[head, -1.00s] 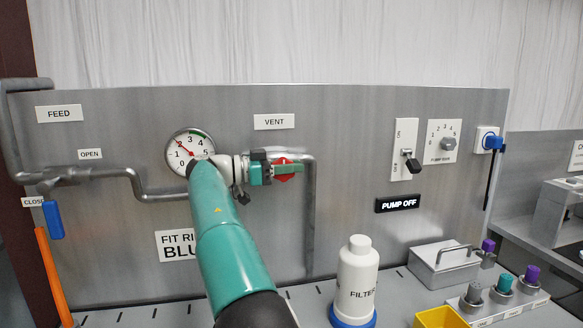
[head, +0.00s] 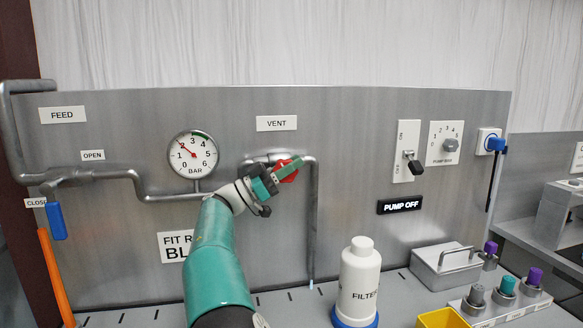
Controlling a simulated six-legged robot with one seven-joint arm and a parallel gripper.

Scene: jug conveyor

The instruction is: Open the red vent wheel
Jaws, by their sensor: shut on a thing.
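The red vent wheel (head: 289,173) is on the pipe below the VENT label (head: 276,123), on the grey panel. My gripper (head: 282,171) is shut on the wheel and covers part of it. My wrist comes at it from the lower left, tilted. A small light-blue spot (head: 311,284) shows at the lower end of the vent pipe (head: 314,225). The pressure gauge (head: 193,155) is left of the wheel, with its red needle pointing to the upper left.
The blue feed handle (head: 55,221) hangs down at the left. The PUMP OFF sign (head: 401,206) is at the right. A white filter bottle (head: 359,285) stands on the bench in front, near a metal box (head: 446,265) and a yellow tray (head: 441,318).

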